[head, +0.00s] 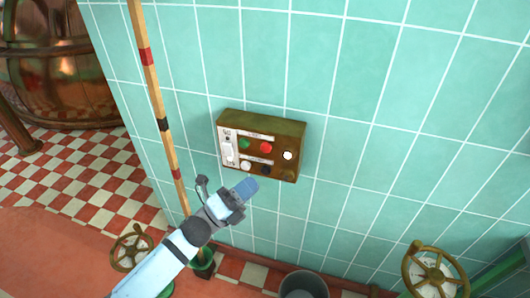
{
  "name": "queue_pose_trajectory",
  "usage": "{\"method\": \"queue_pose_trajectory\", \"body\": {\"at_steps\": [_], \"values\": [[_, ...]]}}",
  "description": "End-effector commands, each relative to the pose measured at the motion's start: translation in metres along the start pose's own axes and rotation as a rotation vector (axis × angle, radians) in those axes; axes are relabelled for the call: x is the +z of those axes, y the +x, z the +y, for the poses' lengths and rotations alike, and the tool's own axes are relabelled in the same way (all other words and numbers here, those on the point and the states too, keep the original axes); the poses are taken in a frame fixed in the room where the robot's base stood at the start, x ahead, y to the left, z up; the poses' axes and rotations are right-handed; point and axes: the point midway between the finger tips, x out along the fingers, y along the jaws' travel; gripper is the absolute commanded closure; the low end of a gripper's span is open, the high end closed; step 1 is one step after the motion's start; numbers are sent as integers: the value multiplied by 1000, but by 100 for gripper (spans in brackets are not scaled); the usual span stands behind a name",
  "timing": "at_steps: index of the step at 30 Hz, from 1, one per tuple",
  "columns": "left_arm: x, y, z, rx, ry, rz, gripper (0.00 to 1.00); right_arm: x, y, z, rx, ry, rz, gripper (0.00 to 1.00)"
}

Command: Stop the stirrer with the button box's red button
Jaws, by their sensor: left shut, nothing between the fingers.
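The button box (298,139) is a brown box with a cream strip on its left, fixed to the green tiled wall. Its red button (266,147) sits in the upper row, right of a green button (244,144). A pale round button or lamp (287,155) is to the right. A white button (245,166) and a dark button (265,170) are below. My left gripper (249,187) is shut and empty, its tips just below the lower edge of the box in the picture. I cannot tell its distance from the wall. The red button is unobstructed. My right gripper is not in view.
A striped pole (148,75) stands left of the box. Brass handwheels are at lower left (131,247) and lower right (435,277). A grey bucket (303,285) stands at the bottom. A copper kettle (62,80) is at upper left. The wall right of the box is clear.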

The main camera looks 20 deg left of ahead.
Motion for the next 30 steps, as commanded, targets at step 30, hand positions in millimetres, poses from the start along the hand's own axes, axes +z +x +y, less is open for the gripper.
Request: {"method": "queue_pose_trajectory", "body": {"at_steps": [30], "values": [[44,61,45,1,-4,-2,100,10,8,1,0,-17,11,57]]}}
